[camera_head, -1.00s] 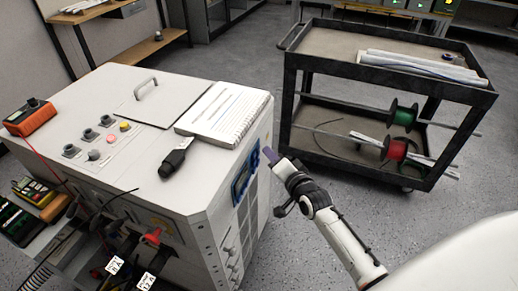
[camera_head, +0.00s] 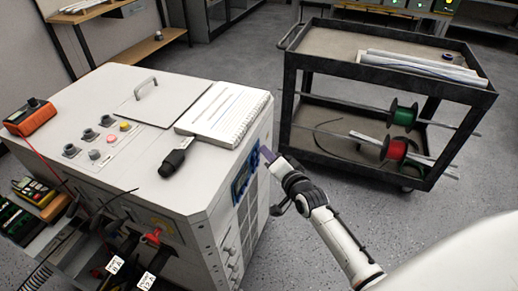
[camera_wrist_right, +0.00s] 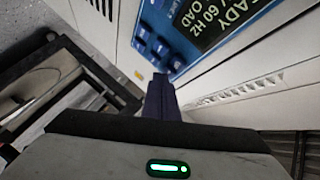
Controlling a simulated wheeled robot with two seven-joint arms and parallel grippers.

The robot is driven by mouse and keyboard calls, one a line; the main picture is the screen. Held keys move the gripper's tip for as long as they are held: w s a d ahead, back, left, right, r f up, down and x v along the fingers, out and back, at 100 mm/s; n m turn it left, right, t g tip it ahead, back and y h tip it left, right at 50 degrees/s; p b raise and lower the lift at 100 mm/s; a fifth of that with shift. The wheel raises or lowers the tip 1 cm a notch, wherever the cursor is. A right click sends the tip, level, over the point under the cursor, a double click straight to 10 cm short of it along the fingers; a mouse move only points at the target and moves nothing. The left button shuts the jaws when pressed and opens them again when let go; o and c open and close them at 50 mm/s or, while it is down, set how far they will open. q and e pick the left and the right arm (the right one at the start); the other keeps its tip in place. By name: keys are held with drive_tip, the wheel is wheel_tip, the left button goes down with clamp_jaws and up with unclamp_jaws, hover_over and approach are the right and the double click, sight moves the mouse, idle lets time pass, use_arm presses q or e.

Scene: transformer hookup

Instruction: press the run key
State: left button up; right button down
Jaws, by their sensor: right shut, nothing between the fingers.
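The blue control panel (camera_head: 243,180) is on the near right side of the white cabinet. In the right wrist view the panel's display (camera_wrist_right: 212,20) shows partly cut-off text with "60 HZ". Several small blue keys (camera_wrist_right: 158,47) sit beside the display; I cannot read which one is the run key. My right gripper (camera_head: 267,155) is shut and empty, its tip close to the panel. In the wrist view the shut fingertips (camera_wrist_right: 161,80) are just below the keys; I cannot tell whether they touch. My left gripper is not in view.
The white cabinet (camera_head: 120,180) carries a notebook (camera_head: 222,115), a black handheld item (camera_head: 176,157) and several knobs. A dark cart (camera_head: 385,72) with wire spools stands at the right. The floor between cart and cabinet is open.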

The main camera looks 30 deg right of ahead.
idle(0.5)
drive_tip(key=shift+s+d+p, duration=0.4)
drive_tip(key=shift+s, duration=0.15)
drive_tip(key=shift+d, duration=0.1)
drive_tip(key=s+d, duration=0.1)
drive_tip(key=s, duration=0.1)
drive_tip(key=s+d+p, duration=0.1)
drive_tip(key=d, duration=0.1)
drive_tip(key=shift+s, duration=0.4)
idle(1.8)
